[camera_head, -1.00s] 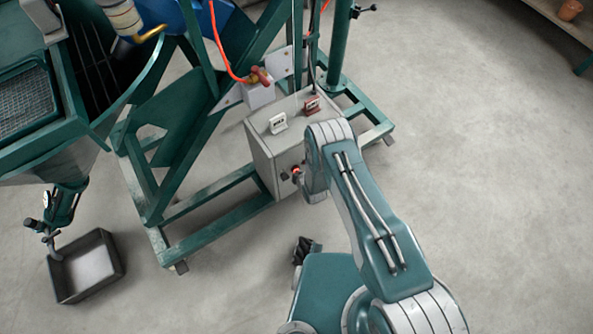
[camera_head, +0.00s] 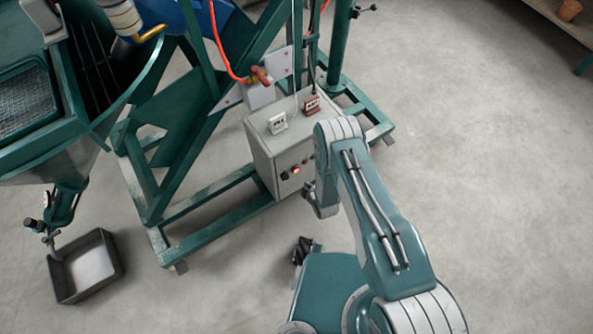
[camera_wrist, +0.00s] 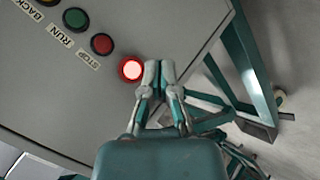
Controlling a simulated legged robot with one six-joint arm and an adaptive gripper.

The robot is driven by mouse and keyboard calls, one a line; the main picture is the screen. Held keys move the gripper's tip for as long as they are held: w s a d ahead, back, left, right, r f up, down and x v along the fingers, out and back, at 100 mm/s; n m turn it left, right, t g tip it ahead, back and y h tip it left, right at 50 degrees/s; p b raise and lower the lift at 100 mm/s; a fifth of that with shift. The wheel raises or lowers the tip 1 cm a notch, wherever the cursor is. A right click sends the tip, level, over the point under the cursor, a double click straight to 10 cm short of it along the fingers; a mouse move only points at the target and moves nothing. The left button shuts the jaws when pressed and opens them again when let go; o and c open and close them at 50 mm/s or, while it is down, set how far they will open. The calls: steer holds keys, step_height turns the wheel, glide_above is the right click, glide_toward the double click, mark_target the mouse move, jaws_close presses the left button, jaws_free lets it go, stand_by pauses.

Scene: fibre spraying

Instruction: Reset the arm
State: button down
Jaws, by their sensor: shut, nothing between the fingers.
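My arm (camera_head: 375,220) reaches up from the lower right in the head view, in front of a grey control box. My gripper (camera_wrist: 158,68) is shut and empty in the wrist view, its fingertips together just right of a lit red button (camera_wrist: 131,69) in the picture. I cannot tell for sure whether the fingers touch the panel. The grey control box (camera_head: 262,152) also carries a red button (camera_wrist: 102,44) by the STOP label and a green button (camera_wrist: 76,19) by the RUN label. In the head view the fingertips are hidden by my arm.
A green steel frame (camera_head: 215,203) surrounds the box. A large green machine (camera_head: 60,150) stands at the left, with a dark tray (camera_head: 62,283) below it on the floor. An orange hose (camera_head: 222,50) hangs above the box. The floor (camera_head: 480,150) at the right is clear.

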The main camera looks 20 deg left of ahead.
stand_by(0.4)
steer(key=w+d+r+m+h, duration=0.15)
steer(key=w+r, duration=0.35)
steer(key=r, duration=0.6)
steer(key=w+d+r+m+h, duration=0.1)
steer(key=w+d+r+m, duration=0.25)
steer(key=r, duration=0.85)
steer(key=w+d+r+m+h, duration=0.1)
steer(key=w+d+r+m, duration=0.1)
steer(key=w+r, duration=0.65)
steer(key=s+d+r+m+h, duration=0.1)
steer(key=s+d+r+m, duration=0.3)
steer(key=r, duration=0.5)
steer(key=s+d+r+m, duration=0.1)
steer(key=s+d+r, duration=0.5)
steer(key=r, duration=0.4)
steer(key=s+d+r+m+h, duration=0.1)
steer(key=s+d+r+m, duration=0.2)
steer(key=s+r, duration=0.45)
steer(key=s+d+r+m, duration=0.2)
steer(key=s+r, duration=0.1)
steer(key=s, duration=0.5)
steer(key=s+d+r+m+g, duration=0.1)
steer(key=s+d+r+m, duration=0.1)
steer(key=s, duration=0.7)
step_height(320, 180, up, 2)
steer(key=shift+d+r+m, duration=0.2)
steer(key=shift+d+m, duration=0.2)
steer(key=shift+d, duration=0.25)
